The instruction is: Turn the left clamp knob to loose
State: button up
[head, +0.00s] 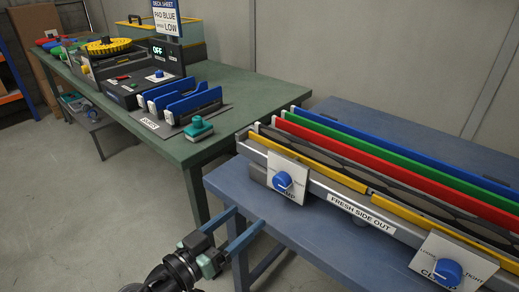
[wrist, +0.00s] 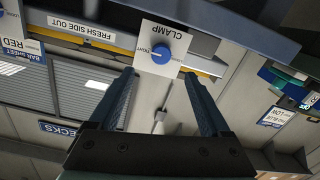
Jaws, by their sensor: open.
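The left clamp knob (head: 283,181) is a round blue knob on a white plate at the left end of the front rail. In the wrist view the blue knob (wrist: 161,54) shows upside down on its CLAMP plate (wrist: 172,33), and its pale mark seems to point toward the TIGHT side. My gripper (head: 249,217) is open and empty, in front of and to the left of the left knob, apart from it. In the wrist view its two fingertips (wrist: 158,74) straddle the line to the knob, with the knob beyond them. A second clamp knob (head: 448,272) sits at the lower right.
The blue bench (head: 330,235) carries yellow, red, green and blue strips (head: 400,165) behind the rail. A FRESH SIDE OUT label (head: 361,212) sits between the knobs. A green table (head: 240,100) with blue pads and devices stands at left. Floor before the bench is open.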

aim_at(278, 183)
jog(key=shift+h, duration=0.3)
jog(key=x, duration=0.8)
jog(key=r+x, duration=0.1)
jog(key=x, duration=0.3)
jog(key=shift+w+a, duration=0.3)
jog(key=shift+f, duration=0.1)
grip_shut()
